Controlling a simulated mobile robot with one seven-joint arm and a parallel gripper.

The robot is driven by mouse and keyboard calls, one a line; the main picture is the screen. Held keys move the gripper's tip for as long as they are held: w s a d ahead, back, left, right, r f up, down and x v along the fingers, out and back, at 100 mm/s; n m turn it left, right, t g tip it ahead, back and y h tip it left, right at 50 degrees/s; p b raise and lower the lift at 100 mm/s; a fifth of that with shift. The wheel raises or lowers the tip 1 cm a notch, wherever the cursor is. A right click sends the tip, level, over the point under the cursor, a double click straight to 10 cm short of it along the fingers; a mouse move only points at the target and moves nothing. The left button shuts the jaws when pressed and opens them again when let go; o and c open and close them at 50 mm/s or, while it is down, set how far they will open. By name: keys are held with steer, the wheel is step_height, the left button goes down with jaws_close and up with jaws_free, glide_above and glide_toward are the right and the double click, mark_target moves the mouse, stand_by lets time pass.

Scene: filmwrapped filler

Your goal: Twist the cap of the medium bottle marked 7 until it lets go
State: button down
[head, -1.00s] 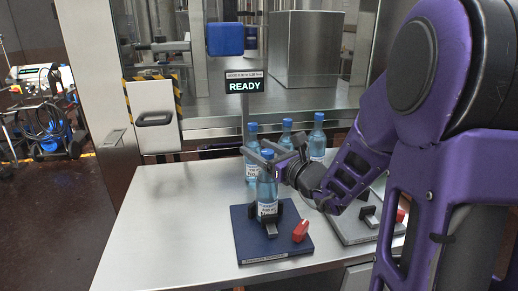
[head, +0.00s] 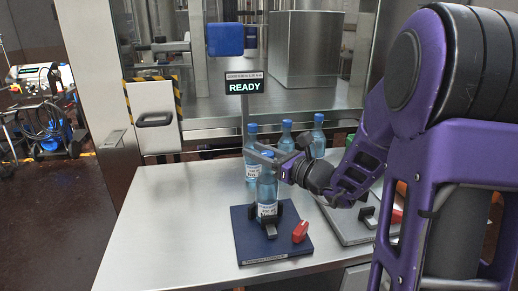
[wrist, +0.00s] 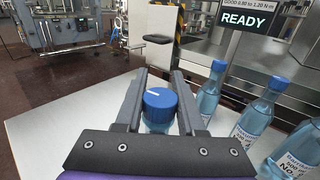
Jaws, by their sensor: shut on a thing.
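A clear blue bottle (head: 266,190) with a white label stands upright in a black clamp on a dark blue base plate (head: 252,245). I cannot read its number. Its blue cap (wrist: 160,99), with a white line on top, shows between my fingers in the wrist view. My gripper (head: 266,157) is shut on the cap from the side and above. It also shows in the wrist view (wrist: 158,100), one finger on each side of the cap. The bottle's body is mostly hidden below the cap in that view.
Several similar capped bottles (wrist: 253,117) stand behind and right. A red lever (head: 300,232) is on the blue base. A grey fixture (head: 348,232) sits to the right, partly behind my arm. A display (head: 245,86) reads READY. The table's left side (head: 165,220) is clear.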

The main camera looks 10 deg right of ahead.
steer(key=n+g+y+p, duration=0.1)
steer(key=n+g+y, duration=0.1)
steer(key=g+y, duration=0.1)
steer(key=n+g+y+p, duration=0.1)
steer(key=n, duration=0.1)
steer(key=shift+s+a+r+g+p, duration=0.15)
steer(key=shift+s+a+g+p, duration=0.15)
steer(key=shift+s+a+g, duration=0.1)
steer(key=shift+s+a+n+g+y+p, duration=0.1)
steer(key=shift+s+n+g+y+p, duration=0.05)
steer(key=shift+n+g+y+p, duration=0.65)
steer(key=shift+s+n+g+y+p, duration=0.25)
steer(key=shift+n+g, duration=0.35)
steer(key=shift+g, duration=0.8)
steer(key=c, duration=0.5)
jaws_free()
steer(key=v, duration=1.7)
steer(key=shift+f, duration=0.35)
